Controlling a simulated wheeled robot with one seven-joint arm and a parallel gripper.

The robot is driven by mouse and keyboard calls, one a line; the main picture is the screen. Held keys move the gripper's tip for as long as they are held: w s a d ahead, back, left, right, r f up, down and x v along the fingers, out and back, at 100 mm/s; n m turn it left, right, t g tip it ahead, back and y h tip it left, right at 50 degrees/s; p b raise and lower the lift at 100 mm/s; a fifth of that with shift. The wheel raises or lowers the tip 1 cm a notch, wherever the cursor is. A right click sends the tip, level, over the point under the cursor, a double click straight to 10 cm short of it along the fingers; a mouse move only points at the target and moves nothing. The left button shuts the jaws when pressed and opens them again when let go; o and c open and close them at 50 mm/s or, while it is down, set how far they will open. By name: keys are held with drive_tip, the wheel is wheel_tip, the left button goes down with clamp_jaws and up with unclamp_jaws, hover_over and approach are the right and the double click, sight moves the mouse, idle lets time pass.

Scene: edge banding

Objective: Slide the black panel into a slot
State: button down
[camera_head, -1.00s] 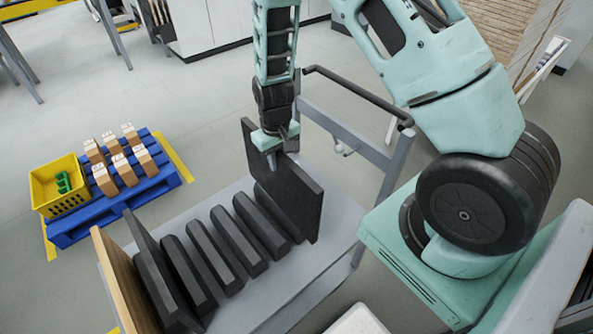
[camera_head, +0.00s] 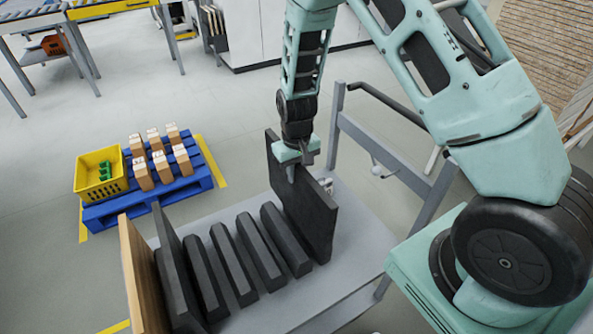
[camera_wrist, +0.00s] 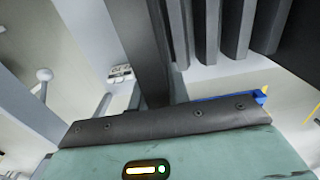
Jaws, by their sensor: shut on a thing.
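The black panel (camera_head: 312,219) is upright at the right end of a row of black dividers (camera_head: 262,254) on a grey cart. My gripper (camera_head: 291,171) is shut on the panel's top edge. The slots are the gaps between the dividers; the panel is beside the rightmost divider, not between two of them. I cannot tell whether its lower edge touches the cart top. The wrist view shows the panel (camera_wrist: 143,45) as a dark strip, with the dividers (camera_wrist: 236,28) to its right. The fingertips are hidden there.
Another black panel (camera_head: 169,245) and a wooden panel (camera_head: 142,280) stand at the row's left end. The cart's handle frame (camera_head: 385,150) rises behind the held panel. A blue pallet (camera_head: 203,180) with boxes and a yellow crate (camera_head: 93,184) stands on the floor beyond.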

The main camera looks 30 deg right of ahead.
sight(296, 196)
drive_tip(key=shift+f+b, duration=3.5)
drive_tip(key=shift+f, duration=1.3)
drive_tip(key=c, duration=1.3)
unclamp_jaws()
drive_tip(key=shift+o, duration=0.3)
drive_tip(key=shift+f, duration=0.1)
wheel_tip(296, 196, up, 18)
drive_tip(key=shift+f, duration=0.2)
